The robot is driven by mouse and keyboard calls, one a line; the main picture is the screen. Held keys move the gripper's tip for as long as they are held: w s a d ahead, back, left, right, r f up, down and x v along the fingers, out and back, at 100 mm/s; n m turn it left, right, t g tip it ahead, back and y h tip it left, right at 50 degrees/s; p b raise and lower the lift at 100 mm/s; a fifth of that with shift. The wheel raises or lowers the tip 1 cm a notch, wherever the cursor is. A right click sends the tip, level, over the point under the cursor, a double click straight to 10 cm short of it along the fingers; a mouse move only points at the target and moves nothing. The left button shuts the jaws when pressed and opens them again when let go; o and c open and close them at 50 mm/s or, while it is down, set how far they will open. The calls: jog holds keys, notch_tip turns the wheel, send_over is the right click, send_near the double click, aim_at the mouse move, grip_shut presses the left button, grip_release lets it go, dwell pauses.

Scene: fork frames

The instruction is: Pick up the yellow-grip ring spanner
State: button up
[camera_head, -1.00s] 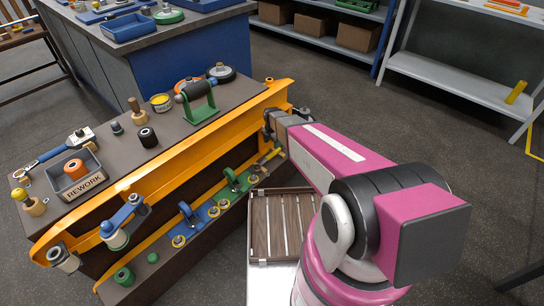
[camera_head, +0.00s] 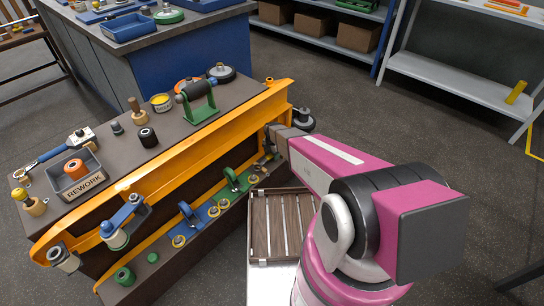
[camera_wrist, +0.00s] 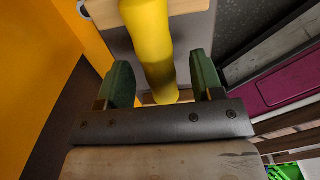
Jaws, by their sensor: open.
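In the wrist view a thick yellow grip (camera_wrist: 150,45) runs from the top edge down between the two green fingertips of my gripper (camera_wrist: 163,78). My gripper is open, with one finger on each side of the grip and a gap visible on both sides. The spanner's ring end is not in view. In the head view my wrist (camera_head: 284,138) is at the right end of the orange beam. My fingers and the spanner cannot be made out clearly there.
The orange beam (camera_head: 190,150) runs along the bench front, close to my wrist. Below it a ledge carries green and blue clamps (camera_head: 233,180) and small rollers. A slatted wooden tray (camera_head: 283,225) lies below my arm. The bench top holds a grey REWORK bin (camera_head: 82,187).

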grip_shut()
jog(key=shift+r, duration=0.15)
